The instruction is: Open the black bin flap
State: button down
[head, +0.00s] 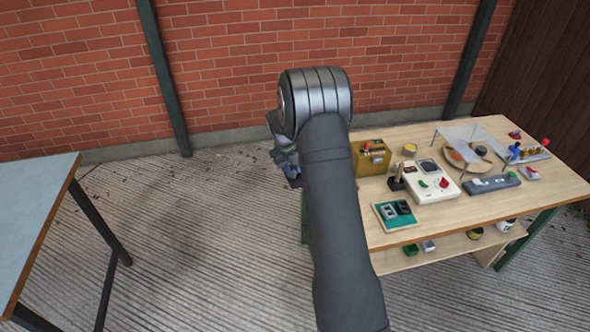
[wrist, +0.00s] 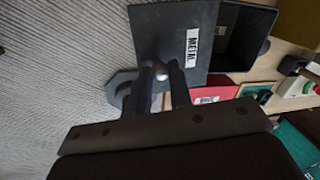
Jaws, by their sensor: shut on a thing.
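The black bin (wrist: 238,40) shows in the wrist view, its dark inside visible from the opening. Its flap (wrist: 158,35), a flat dark panel with a white METAL label (wrist: 192,48), stands swung out to the left of the opening. My gripper (wrist: 161,80) is shut on a small pale knob (wrist: 162,73) at the flap's edge. The fingers partly cover the knob. In the head view, part of my gripper (head: 287,163) shows left of my arm, by the table's left end. The bin and flap are hidden behind my arm there.
The wooden table (head: 440,222) holds a yellow box (head: 371,158), a cream panel (head: 424,183), a green-framed board (head: 396,214) and a grey strip (head: 491,183). A red item (wrist: 214,95) lies close beside the bin. Open floor lies left of the table.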

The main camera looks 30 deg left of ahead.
dwell(0.4)
jog(key=c, duration=1.3)
grip_release()
jog(key=s+a+r, duration=0.1)
jog(key=s+r, duration=0.2)
jog(key=r, duration=1.4)
jog(key=shift+a, duration=0.25)
jog(key=w+f, duration=0.1)
jog(key=f, duration=0.4)
jog(key=w+d+f, duration=0.1)
jog(key=f, duration=0.5)
jog(key=w+f, duration=0.1)
jog(key=f, duration=0.5)
jog(key=shift+d, duration=0.25)
